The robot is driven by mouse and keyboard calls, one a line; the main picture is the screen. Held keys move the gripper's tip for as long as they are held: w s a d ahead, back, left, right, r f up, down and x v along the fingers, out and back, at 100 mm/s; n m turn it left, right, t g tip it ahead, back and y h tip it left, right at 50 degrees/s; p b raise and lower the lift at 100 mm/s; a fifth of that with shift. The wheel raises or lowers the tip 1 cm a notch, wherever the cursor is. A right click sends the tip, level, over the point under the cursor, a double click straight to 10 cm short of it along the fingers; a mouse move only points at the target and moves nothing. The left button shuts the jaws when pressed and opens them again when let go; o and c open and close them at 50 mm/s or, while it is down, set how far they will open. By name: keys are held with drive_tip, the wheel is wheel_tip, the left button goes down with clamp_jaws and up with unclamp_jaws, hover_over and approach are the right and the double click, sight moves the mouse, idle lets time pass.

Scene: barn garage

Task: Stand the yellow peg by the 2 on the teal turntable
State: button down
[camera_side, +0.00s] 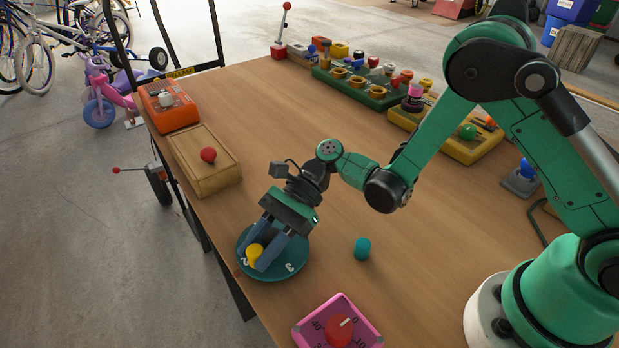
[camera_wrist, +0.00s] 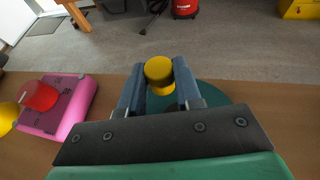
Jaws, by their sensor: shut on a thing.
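The yellow peg (camera_side: 254,252) is between the fingers of my gripper (camera_side: 264,248), which is shut on it. The peg is over the teal turntable (camera_side: 290,270) near its left edge, close to the white 2. In the wrist view the yellow peg (camera_wrist: 159,72) shows its round top between the two blue fingers of my gripper (camera_wrist: 158,88). The turntable (camera_wrist: 210,95) shows behind the right finger. Whether the peg's foot touches the turntable is hidden. A 3 shows on the turntable's near right part.
A teal peg (camera_side: 362,249) stands right of the turntable. A pink box with a red dial (camera_side: 338,330) is at the near edge. A wooden box with a red knob (camera_side: 205,165) lies behind the turntable. The table's left edge is close.

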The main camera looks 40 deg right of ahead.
drive_tip(key=shift+f, duration=0.25)
drive_tip(key=shift+f, duration=0.35)
drive_tip(key=c, duration=0.6)
unclamp_jaws()
drive_tip(key=shift+r, duration=0.1)
drive_tip(key=r+v, duration=0.1)
drive_tip(key=v, duration=1.1)
drive_tip(key=s+d+r+n+t+h, duration=0.5)
drive_tip(key=d+n+t+h, duration=0.5)
drive_tip(key=n+h, duration=0.3)
drive_tip(key=shift+s+r+n, duration=0.25)
drive_tip(key=shift+r+n, duration=0.35)
drive_tip(key=shift+n, duration=0.6)
